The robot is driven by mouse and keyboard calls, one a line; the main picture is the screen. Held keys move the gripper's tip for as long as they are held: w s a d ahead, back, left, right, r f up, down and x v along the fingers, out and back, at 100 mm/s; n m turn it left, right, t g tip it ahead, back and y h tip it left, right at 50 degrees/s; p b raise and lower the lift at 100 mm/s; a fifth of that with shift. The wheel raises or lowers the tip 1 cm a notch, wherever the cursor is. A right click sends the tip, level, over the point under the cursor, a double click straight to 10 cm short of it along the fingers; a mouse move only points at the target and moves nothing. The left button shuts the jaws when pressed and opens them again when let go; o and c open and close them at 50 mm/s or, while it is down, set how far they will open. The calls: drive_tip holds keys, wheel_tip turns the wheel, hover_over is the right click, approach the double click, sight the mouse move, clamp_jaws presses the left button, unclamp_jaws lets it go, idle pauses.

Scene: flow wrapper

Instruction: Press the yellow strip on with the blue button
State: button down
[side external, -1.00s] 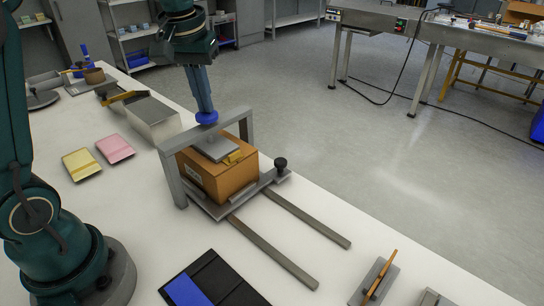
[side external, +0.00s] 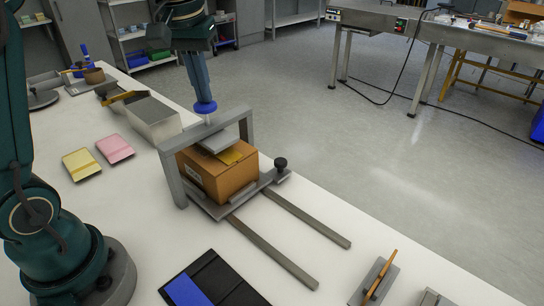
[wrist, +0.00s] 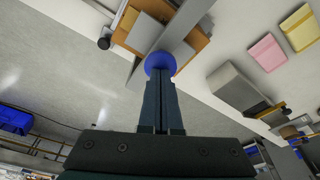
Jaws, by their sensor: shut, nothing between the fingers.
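My gripper (side external: 201,96) is shut and empty, pointing down with its fingertips at the blue button (side external: 205,107). I cannot tell whether they touch it. The button sits above the crossbar of a grey press frame (side external: 173,182); it also shows right at my fingertips in the wrist view (wrist: 160,63). Below the crossbar, the grey press plate (side external: 222,139) is raised a little over a brown cardboard box (side external: 232,181). The yellow strip (side external: 231,157) lies on the box top, seemingly flat, partly hidden by the plate.
Two grey rails (side external: 275,251) run from the press toward the front, with a black knob (side external: 280,163) beside it. A metal box (side external: 153,120), yellow packet (side external: 81,164) and pink packet (side external: 115,148) lie to the left. A black and blue case (side external: 208,285) is in front.

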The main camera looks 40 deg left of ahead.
drive_tip(key=shift+r, duration=2.95)
drive_tip(key=shift+d+r, duration=0.15)
drive_tip(key=s+d+m+t, duration=0.25)
drive_tip(key=s+d, duration=0.35)
drive_tip(key=s, duration=0.3)
drive_tip(key=s+d+f+m, duration=0.1)
drive_tip(key=s+f, duration=0.1)
drive_tip(key=f, duration=0.3)
drive_tip(key=s+d+f+m+t+h, duration=0.1)
drive_tip(key=s+f+m, duration=0.1)
drive_tip(key=f, duration=0.3)
drive_tip(key=shift+s+d+f, duration=0.2)
drive_tip(key=shift+s+d, duration=0.15)
drive_tip(key=shift+s, duration=0.45)
